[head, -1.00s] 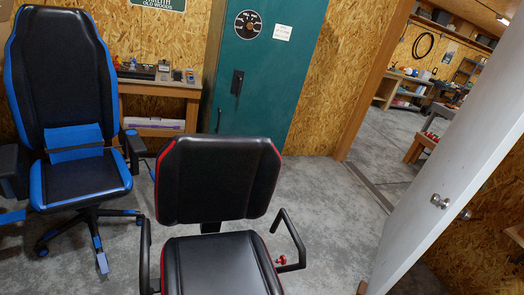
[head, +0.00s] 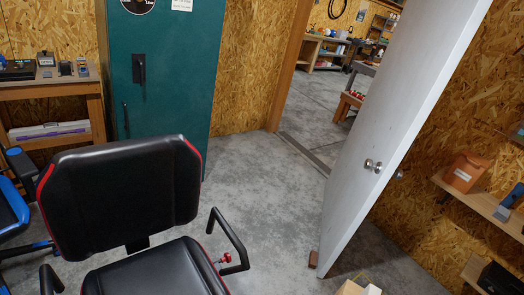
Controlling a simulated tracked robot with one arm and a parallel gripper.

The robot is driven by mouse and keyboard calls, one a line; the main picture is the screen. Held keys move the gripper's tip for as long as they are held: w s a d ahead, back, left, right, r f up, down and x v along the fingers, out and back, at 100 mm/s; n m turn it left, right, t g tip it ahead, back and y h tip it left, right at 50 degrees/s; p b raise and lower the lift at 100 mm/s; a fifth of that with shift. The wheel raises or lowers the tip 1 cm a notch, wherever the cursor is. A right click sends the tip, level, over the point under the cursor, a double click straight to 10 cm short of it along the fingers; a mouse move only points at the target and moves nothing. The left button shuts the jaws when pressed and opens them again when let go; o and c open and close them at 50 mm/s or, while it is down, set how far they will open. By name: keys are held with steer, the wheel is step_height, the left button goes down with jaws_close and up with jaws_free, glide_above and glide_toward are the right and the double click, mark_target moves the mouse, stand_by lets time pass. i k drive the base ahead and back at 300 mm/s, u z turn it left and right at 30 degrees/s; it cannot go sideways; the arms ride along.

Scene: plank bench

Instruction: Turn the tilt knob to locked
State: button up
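A black chair with red edging (head: 125,195) stands at the lower left of the head view, its backrest tilted in the picture. A small red knob (head: 226,258) sticks out at the right side of its seat, below the looped black armrest (head: 230,235). I take this to be the tilt knob; it is too small to read its setting or any marking. My gripper is not in view.
A shelf (head: 480,205) is on the right wall. A green cabinet (head: 165,80) and a wooden bench (head: 50,85) stand behind the chair. Grey floor (head: 265,190) is clear right of the chair.

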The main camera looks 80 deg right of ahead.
mark_target(227, 258)
steer(key=z, duration=2.25)
steer(key=i, duration=1)
steer(key=z, duration=0.1)
